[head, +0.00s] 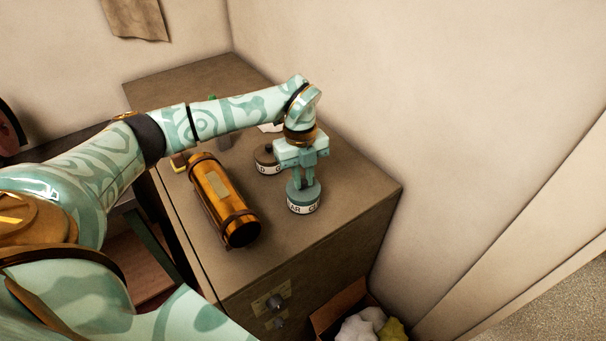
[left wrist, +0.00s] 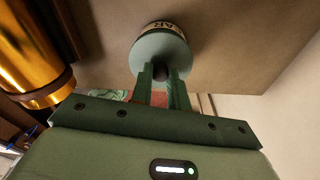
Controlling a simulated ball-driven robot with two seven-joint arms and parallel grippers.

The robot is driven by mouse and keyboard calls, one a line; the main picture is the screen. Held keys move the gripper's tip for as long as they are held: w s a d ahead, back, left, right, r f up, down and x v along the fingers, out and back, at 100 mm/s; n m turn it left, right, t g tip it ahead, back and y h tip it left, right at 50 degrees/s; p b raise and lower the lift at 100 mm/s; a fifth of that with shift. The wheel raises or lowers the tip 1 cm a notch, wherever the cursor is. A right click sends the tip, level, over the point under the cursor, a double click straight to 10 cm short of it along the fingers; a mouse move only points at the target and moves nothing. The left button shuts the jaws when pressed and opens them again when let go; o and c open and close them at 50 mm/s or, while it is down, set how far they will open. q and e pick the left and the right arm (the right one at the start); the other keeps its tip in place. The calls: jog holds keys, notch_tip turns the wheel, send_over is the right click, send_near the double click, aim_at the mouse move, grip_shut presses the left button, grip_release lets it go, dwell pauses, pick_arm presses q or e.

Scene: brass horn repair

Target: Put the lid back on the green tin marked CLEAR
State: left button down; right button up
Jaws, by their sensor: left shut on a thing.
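The green tin (head: 303,207) has a white label band on which I read part of CLEAR. It stands upright on the cabinet top, near its right side. The round green lid (head: 302,190) is at the tin's top, under my left gripper (head: 304,180). In the left wrist view the gripper (left wrist: 162,78) is shut on the dark knob of the lid (left wrist: 161,48). The tin's label (left wrist: 160,27) shows just beyond the lid's edge. I cannot tell whether the lid is fully seated or slightly above the rim. My right gripper is out of view.
A second tin (head: 266,158) with a brown top stands behind, left of the gripper. An amber-gold cylinder (head: 210,188) with dark bands lies to the left. The cabinet top (head: 345,195) is clear to the right. An open box with rags (head: 365,325) stands below in front.

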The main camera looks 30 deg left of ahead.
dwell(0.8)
pick_arm(q)
jog(key=shift+f, duration=0.1)
jog(key=c, duration=0.8)
grip_release()
notch_tip(320, 180, up, 7)
jog(key=p, duration=0.7)
grip_shut()
